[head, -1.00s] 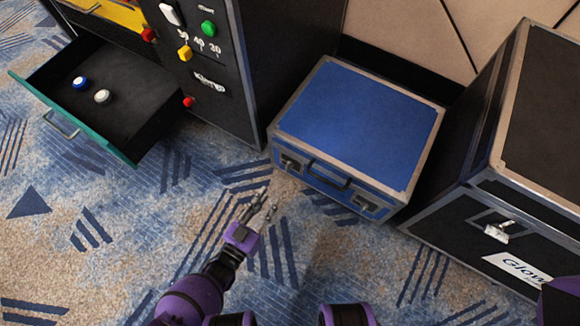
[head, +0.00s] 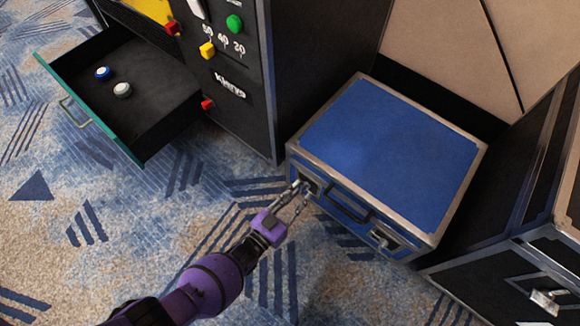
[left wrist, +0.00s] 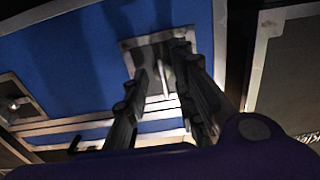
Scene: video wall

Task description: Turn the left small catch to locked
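The blue case (head: 390,130) with metal edges stands on the carpet. Its front has two small catches with a dark handle (head: 342,206) between them. The left small catch (left wrist: 165,72) shows in the left wrist view as a metal plate with a thin upright lever. My left gripper (head: 301,187) is at this catch, and its fingers (left wrist: 160,70) stand on either side of the lever with a gap between them. In the head view the fingers partly hide the catch. The right catch (head: 384,240) is clear of the gripper. My right gripper is out of view.
A dark cabinet (head: 310,60) with coloured knobs stands behind the case on the left. Its open drawer (head: 150,100) holds a blue and a white button-like piece. Another dark case (head: 490,285) stands at the right. The carpet in front is clear.

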